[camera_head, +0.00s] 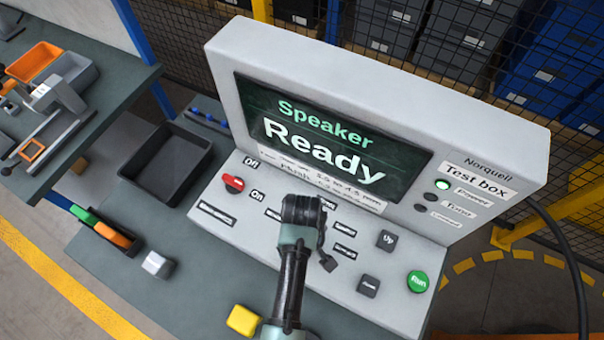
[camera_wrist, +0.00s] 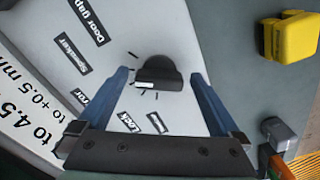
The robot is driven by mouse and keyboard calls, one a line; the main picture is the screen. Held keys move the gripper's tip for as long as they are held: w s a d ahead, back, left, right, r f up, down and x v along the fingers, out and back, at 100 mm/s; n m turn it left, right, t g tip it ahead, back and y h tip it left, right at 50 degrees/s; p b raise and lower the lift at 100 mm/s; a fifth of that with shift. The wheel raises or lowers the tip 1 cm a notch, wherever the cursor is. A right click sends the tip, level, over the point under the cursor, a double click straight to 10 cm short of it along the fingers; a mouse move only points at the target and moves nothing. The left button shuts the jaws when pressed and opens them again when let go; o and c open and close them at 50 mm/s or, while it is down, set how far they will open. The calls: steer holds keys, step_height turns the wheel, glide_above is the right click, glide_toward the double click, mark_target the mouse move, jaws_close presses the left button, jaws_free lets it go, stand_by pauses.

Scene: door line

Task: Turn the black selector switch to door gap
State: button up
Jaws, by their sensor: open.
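The black selector switch (camera_wrist: 158,70) shows in the wrist view as a dark knob with a white mark on its lower left edge and short tick lines around it. My gripper (camera_wrist: 160,80) is open, its two blue fingers on either side of the knob, with visible gaps; I cannot tell its height above the panel. The door gap label (camera_wrist: 88,20) is at the upper left, above the Speaker label (camera_wrist: 72,54). In the head view my arm hides the knob. The screen (camera_head: 325,140) there reads "Speaker Ready".
The test box panel (camera_head: 225,240) also carries a red switch (camera_head: 233,183), a dark Up button (camera_head: 386,240), another dark button (camera_head: 368,286) and a green Run button (camera_head: 417,282). A yellow block (camera_head: 242,320) lies in front. A black tray (camera_head: 165,165) stands left.

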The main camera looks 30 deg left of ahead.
steer(key=c, duration=1.2)
steer(key=shift+c, duration=0.2)
steer(key=shift+m, duration=0.3)
steer(key=shift+s+a+m+p, duration=0.1)
steer(key=shift+m+p, duration=0.65)
steer(key=shift+m, duration=0.45)
steer(key=shift+m+p, duration=0.45)
steer(key=shift+m, duration=0.95)
steer(key=o, duration=1.2)
